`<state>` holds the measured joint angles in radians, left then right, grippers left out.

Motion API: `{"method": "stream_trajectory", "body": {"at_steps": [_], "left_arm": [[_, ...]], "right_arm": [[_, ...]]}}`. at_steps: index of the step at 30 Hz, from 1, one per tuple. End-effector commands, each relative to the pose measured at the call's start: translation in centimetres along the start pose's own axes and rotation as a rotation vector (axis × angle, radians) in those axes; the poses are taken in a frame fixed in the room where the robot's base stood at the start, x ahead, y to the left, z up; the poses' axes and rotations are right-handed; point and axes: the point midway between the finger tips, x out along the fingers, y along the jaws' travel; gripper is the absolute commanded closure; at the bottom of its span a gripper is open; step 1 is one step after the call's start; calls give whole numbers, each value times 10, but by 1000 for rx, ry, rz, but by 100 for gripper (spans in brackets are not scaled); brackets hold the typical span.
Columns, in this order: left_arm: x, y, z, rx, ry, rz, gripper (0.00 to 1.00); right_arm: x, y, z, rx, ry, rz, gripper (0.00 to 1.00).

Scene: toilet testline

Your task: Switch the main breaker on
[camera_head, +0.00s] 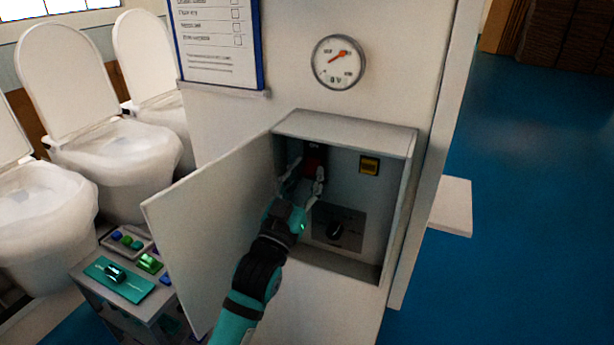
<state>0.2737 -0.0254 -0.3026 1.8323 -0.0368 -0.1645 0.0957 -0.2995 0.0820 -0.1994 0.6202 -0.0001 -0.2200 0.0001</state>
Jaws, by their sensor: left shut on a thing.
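The breaker box (398,185) is set in the white wall, with its door (205,225) swung open to the left. My right gripper is not in view.
A gauge (338,62) reading about 0 V and a checklist (215,40) are above.

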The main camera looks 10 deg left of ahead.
Motion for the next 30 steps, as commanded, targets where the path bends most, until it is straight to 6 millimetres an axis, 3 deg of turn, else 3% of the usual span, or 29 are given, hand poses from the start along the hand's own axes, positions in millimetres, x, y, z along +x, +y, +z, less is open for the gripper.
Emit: {"method": "stream_trajectory", "body": {"at_steps": [8, 30], "left_arm": [[0, 0, -8, 1, -146, 1, 100], [11, 0, -33, 2, -784, 1, 100]], "right_arm": [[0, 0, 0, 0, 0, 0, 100], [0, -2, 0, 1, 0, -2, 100]]}}
